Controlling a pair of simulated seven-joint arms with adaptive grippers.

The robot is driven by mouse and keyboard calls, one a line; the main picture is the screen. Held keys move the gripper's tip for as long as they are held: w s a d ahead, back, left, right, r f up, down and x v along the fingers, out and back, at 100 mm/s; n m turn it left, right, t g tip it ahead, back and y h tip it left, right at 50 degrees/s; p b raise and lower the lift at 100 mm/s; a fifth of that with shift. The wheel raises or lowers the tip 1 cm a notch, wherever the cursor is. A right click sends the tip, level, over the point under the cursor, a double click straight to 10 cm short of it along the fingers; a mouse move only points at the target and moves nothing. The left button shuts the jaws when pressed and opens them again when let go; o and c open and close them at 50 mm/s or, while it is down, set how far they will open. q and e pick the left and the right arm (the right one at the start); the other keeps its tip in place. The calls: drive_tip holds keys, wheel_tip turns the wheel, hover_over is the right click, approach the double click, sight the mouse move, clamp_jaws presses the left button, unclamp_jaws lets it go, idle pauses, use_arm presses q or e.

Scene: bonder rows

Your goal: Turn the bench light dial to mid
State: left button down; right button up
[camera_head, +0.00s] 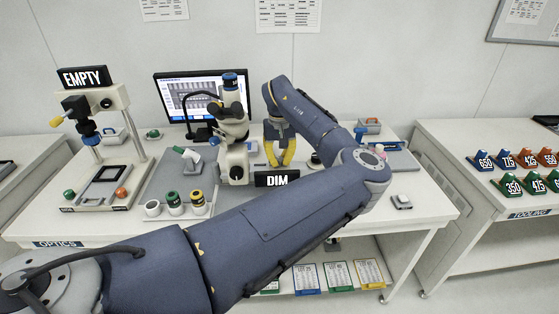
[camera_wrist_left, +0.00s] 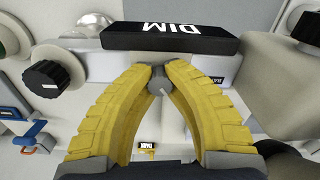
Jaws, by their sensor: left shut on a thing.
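My left gripper (camera_head: 280,162) reaches down to the bench behind the black "DIM" display (camera_head: 277,179). In the left wrist view its two yellow fingers (camera_wrist_left: 158,84) are shut on a small dark grey dial knob (camera_wrist_left: 157,76), one fingertip on each side. The knob sits just beside the display, which also shows in the left wrist view (camera_wrist_left: 172,38) with its text upside down. A pale pointer line shows near the knob, but its exact setting cannot be told. In the head view the fingers and display hide the dial. My right gripper is not in view.
A microscope (camera_head: 233,130) stands close left of the gripper, with a monitor (camera_head: 190,92) behind. A press stand marked "EMPTY" (camera_head: 84,77) is at the far left. Several pots (camera_head: 174,203) stand at the front left. The bench's front right (camera_head: 425,190) is mostly clear.

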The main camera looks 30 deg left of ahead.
use_arm(q)
drive_tip(key=m, duration=0.6)
drive_tip(key=shift+w+r, duration=0.1)
drive_tip(key=m, duration=0.6)
drive_tip(key=shift+m, duration=0.4)
idle(0.3)
drive_tip(key=c, duration=1.2)
unclamp_jaws()
drive_tip(key=shift+o, duration=0.2)
